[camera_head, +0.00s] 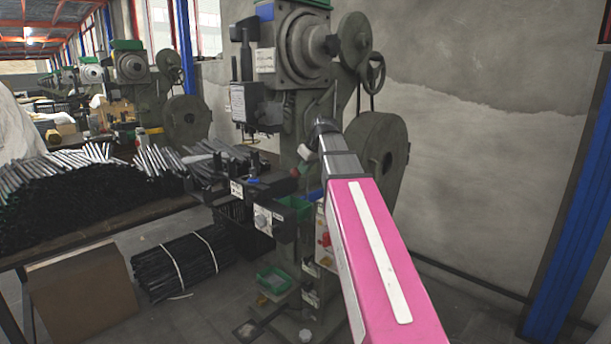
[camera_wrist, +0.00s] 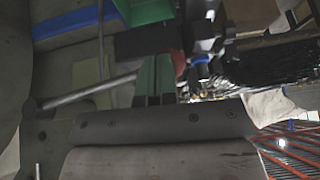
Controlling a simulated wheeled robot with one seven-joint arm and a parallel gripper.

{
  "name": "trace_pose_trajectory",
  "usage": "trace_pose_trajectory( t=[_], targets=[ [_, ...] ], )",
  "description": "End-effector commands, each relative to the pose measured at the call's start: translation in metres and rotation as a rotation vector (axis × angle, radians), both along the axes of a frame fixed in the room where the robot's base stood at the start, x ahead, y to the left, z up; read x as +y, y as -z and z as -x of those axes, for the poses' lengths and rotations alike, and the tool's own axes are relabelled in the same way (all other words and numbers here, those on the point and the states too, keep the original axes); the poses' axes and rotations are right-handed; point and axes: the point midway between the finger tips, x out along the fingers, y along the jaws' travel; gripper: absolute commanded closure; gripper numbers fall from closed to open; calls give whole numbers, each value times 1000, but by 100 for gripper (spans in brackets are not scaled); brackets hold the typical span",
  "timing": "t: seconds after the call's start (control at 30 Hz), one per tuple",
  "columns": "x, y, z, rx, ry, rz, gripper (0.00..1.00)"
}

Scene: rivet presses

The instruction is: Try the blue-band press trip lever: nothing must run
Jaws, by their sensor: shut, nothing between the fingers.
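The large grey-green press (camera_head: 300,85) nearest me carries a blue patch on its head (camera_head: 265,30). A red-brown knob (camera_head: 295,173), which looks like the end of its trip lever, shows on the front above the work area. My gripper (camera_head: 305,151) is shut and empty, just above and right of the knob. I cannot tell whether they touch. In the wrist view the green fingers (camera_wrist: 155,77) are together, and a bare metal rod (camera_wrist: 90,91) runs close beside them. My wrist hides part of the press column.
A table with a heap of dark rods (camera_head: 100,175) stands left of the press. A tied rod bundle (camera_head: 182,265) lies on the floor below. A grey flywheel (camera_head: 375,160) and a wall are behind my arm on the right. A blue post (camera_head: 570,220) stands far right.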

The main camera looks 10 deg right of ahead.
Motion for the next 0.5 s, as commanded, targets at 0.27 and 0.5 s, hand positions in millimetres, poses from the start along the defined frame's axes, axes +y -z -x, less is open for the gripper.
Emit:
trace_pose_trajectory(
  t=[0.27, 0.5],
  targets=[
    [-11, -47, 17, -8, 0, -1, 100],
    [-20, -80, 31, -9, 0, -2, 100]
  ],
)
